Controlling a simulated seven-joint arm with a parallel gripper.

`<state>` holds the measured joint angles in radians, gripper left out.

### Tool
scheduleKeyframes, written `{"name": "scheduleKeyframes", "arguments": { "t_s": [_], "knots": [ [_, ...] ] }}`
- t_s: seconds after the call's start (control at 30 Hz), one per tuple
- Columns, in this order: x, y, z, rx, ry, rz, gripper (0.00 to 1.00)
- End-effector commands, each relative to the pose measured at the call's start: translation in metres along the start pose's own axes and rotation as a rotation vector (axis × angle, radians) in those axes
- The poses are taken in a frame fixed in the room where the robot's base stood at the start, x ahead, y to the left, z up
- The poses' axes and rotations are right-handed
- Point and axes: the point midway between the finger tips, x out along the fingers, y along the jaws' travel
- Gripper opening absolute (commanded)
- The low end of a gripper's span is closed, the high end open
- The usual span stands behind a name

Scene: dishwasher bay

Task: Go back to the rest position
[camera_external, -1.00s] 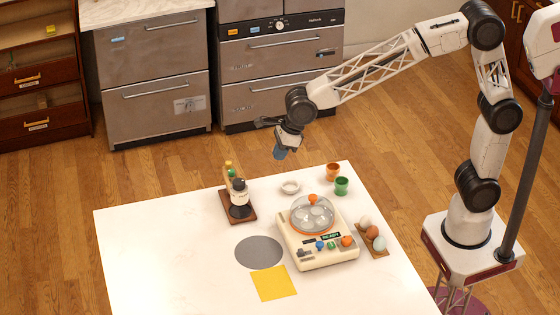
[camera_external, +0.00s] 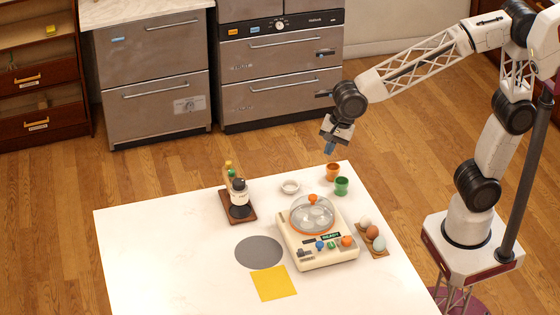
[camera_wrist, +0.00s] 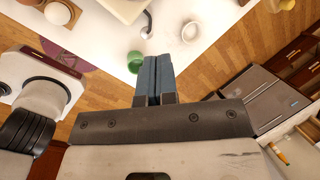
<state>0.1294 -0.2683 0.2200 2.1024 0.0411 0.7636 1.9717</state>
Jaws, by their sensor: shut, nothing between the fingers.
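The white table (camera_external: 170,260) holds an egg cooker (camera_external: 318,250) with a clear lid. Around it are an orange cup (camera_external: 332,172), a green cup (camera_external: 341,186), a white bowl (camera_external: 290,187), several eggs (camera_external: 372,232) and a bottle stand (camera_external: 238,205). Steel drawers (camera_external: 155,110) stand behind.

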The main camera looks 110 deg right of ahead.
Motion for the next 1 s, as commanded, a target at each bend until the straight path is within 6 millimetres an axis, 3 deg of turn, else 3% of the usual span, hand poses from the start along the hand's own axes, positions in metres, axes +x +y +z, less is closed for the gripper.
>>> {"name": "scheduleKeyframes", "arguments": {
  "t_s": [0.5, 1.0],
  "knots": [
    [-0.037, 0.105, -0.025, -0.806, 0.000, 0.036, 0.00],
    [-0.054, 0.203, -0.060, -1.584, -0.023, 0.073, 0.00]
  ]
}}
